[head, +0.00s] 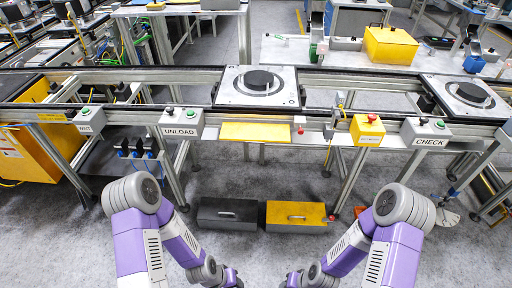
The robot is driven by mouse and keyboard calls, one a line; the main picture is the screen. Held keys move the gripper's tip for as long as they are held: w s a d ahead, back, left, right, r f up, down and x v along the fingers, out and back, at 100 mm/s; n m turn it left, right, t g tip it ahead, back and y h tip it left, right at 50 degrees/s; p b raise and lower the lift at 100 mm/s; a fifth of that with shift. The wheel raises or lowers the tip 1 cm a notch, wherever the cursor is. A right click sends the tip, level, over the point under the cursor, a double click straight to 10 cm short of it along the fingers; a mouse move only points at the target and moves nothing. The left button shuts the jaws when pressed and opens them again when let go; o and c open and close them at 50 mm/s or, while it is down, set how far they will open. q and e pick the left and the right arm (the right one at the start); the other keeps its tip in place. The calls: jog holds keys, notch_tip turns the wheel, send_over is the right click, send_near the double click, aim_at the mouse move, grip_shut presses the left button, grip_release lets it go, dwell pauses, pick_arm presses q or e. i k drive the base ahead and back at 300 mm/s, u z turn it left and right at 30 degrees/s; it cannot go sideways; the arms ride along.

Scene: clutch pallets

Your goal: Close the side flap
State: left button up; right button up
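No part is plainly marked as the side flap, and I cannot tell which one it is. A yellow panel (255,131) sits at the front edge of the conveyor line, between the UNLOAD and CHECK boxes. My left gripper (232,280) and my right gripper (289,281) are low at the bottom edge, near the middle. Both are small, dark and partly cut off, well apart from the conveyor. I cannot see whether their fingers are open, and nothing is visibly held.
The conveyor (330,82) crosses the view, with a pallet carrying a dark disc (228,91) and another pallet (447,91) at right. The UNLOAD box (180,124) and CHECK box (426,131) line its front. A black case (227,216) and a yellow case (297,210) stand on the floor.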

aim_at(251, 133)
jog(key=z, duration=0.7)
jog(key=i, duration=1.25)
jog(key=u, duration=0.25)
